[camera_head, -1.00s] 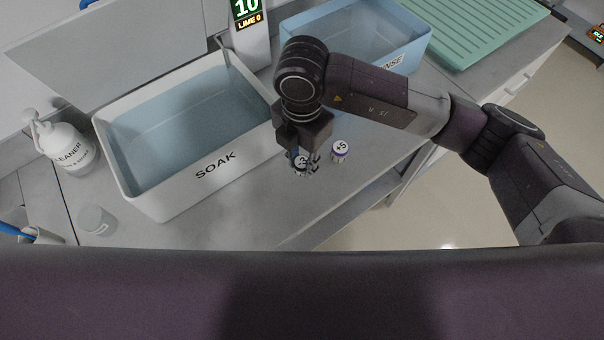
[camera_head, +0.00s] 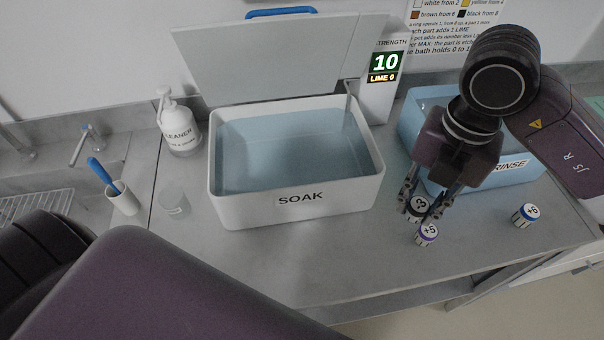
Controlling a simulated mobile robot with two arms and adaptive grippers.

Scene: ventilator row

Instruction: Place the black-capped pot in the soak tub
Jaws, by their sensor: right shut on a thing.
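A small pot (camera_head: 418,204) with a white top label reading "-3" and a dark, black-looking rim is between the fingers of my right gripper (camera_head: 420,204). The gripper points down and is shut on the pot, hiding part of it. I cannot tell whether the pot touches the counter. The soak tub (camera_head: 301,199) is white, lettered SOAK, and stands open, left of the gripper, with bluish liquid inside. Part of my left arm shows at the lower left, but its gripper is out of view.
A purple-ringed "+5" pot (camera_head: 427,234) stands close in front of the held pot. A blue-ringed "+6" pot (camera_head: 526,214) stands right. The blue rinse tub (camera_head: 513,170) is behind my right arm. A strength display (camera_head: 384,66) rises behind the tubs. The counter's front (camera_head: 300,262) is clear.

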